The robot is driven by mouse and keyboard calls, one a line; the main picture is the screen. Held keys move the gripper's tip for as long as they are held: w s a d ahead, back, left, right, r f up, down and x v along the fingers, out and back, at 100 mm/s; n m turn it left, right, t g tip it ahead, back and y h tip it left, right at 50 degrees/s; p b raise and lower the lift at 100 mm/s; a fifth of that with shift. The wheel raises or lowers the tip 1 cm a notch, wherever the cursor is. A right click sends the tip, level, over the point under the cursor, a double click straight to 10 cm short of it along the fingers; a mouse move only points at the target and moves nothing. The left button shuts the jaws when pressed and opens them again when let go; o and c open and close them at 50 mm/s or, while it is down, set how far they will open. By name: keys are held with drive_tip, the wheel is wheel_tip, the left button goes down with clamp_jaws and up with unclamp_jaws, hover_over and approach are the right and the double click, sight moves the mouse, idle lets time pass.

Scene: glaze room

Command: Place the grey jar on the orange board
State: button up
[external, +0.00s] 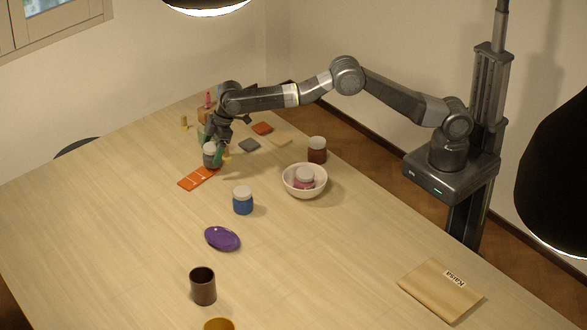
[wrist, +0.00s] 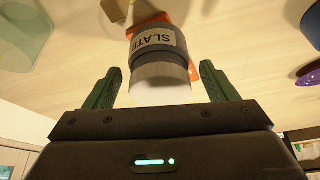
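My gripper (external: 220,152) is low beside the jar. Its green fingers (wrist: 158,78) stand on either side of the lid with a gap visible at the left finger, so it looks open around the jar.
A blue jar (external: 243,201), a white bowl (external: 304,191) with a pink jar (external: 305,177) in it, and a dark red jar (external: 317,150) stand nearby. Small tiles (external: 262,128) lie behind my gripper. A purple dish (external: 222,238) is nearer the front. The table's left side is clear.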

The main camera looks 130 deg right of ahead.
drive_tip(key=shift+r, duration=0.1)
drive_tip(key=b+v, duration=0.2)
drive_tip(key=v, duration=1)
drive_tip(key=shift+s, duration=0.1)
